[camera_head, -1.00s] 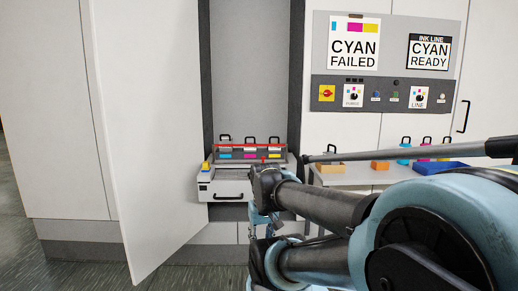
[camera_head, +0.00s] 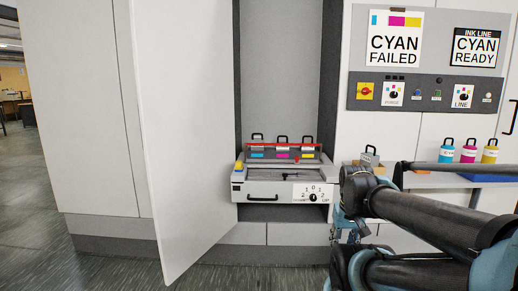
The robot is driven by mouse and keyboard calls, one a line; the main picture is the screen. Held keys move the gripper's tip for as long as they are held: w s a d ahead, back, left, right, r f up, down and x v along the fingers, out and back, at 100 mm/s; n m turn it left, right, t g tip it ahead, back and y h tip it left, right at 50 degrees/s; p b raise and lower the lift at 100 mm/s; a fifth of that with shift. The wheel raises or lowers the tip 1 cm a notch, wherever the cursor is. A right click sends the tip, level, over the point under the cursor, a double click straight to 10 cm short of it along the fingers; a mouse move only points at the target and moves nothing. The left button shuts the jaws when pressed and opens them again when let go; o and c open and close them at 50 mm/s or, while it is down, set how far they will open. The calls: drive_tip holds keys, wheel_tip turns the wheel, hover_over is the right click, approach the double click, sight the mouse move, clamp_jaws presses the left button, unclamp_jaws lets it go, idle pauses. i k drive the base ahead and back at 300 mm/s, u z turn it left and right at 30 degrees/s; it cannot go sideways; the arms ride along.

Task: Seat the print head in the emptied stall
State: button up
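The print carriage (camera_head: 233,163) sits on the grey machine in the recess. Cyan (camera_head: 257,155), magenta (camera_head: 282,155) and yellow (camera_head: 307,155) labels run along its front. A black handle stands above each label. The left handle (camera_head: 257,136), above cyan, looks slightly higher than the other two; I cannot tell how that head sits in its stall. A grey block with a black handle (camera_head: 370,157) stands on the side table, partly behind my arm. My gripper (camera_head: 346,228) seems to hang below the dark arm joint, right of the machine. Its fingers are not clear.
An open white door (camera_head: 190,140) stands left of the recess. The machine's front has a drawer handle (camera_head: 262,198) and a dial (camera_head: 312,197). Signs read CYAN FAILED and INK LINE CYAN READY.

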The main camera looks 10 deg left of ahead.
sight(244, 190)
drive_tip(key=z, duration=0.05)
drive_tip(key=i, duration=1)
drive_tip(key=u, duration=0.05)
